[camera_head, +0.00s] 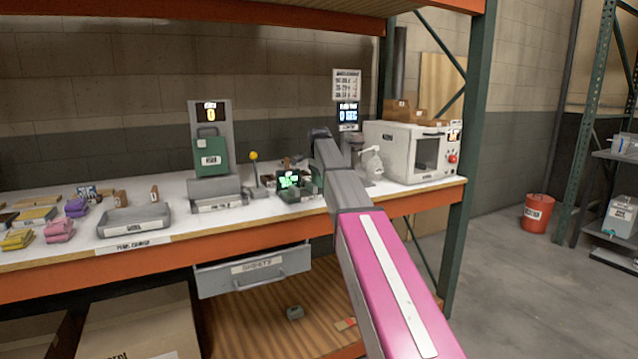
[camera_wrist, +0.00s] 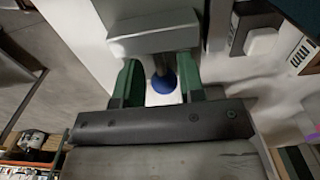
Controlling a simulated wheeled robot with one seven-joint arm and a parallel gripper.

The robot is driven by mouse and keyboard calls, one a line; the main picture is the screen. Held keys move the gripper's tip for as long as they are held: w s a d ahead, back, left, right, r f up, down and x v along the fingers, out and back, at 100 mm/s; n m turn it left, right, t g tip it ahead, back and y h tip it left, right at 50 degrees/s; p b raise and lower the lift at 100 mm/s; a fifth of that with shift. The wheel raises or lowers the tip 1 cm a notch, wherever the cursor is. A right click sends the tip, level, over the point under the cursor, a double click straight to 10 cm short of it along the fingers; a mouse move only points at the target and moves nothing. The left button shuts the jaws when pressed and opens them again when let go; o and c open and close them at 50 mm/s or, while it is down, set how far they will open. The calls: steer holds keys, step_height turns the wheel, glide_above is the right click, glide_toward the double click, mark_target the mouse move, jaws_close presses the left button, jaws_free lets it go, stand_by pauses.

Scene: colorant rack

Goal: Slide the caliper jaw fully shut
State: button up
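My gripper (camera_wrist: 160,82) shows in the wrist view with its two green fingers apart. A round blue knob (camera_wrist: 164,85) on a short grey stem lies between the fingers. A gap shows on its left; contact on its right cannot be told. The stem meets a grey block (camera_wrist: 155,38) just beyond the fingertips. I cannot tell for sure whether block and knob belong to the caliper or how far its jaw is open. In the head view my arm reaches over the bench's right part, and my fingers are hidden there.
A white oven-like machine (camera_head: 405,152) stands right of my arm on the bench. A grey stand with a green case (camera_head: 211,154), a yellow-tipped lever (camera_head: 254,157) and a grey tray (camera_head: 134,222) are left. A drawer (camera_head: 254,270) hangs below. Floor at right is mostly clear.

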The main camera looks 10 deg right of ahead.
mark_target(305, 192)
steer(key=shift+f, duration=0.15)
steer(key=shift+c, duration=0.3)
jaws_close()
steer(key=a, duration=0.1)
steer(key=s+a, duration=0.1)
steer(key=a, duration=0.1)
steer(key=s+a, duration=0.1)
steer(key=a, duration=0.1)
steer(key=shift+a, duration=0.25)
steer(key=shift+o, duration=0.3)
jaws_free()
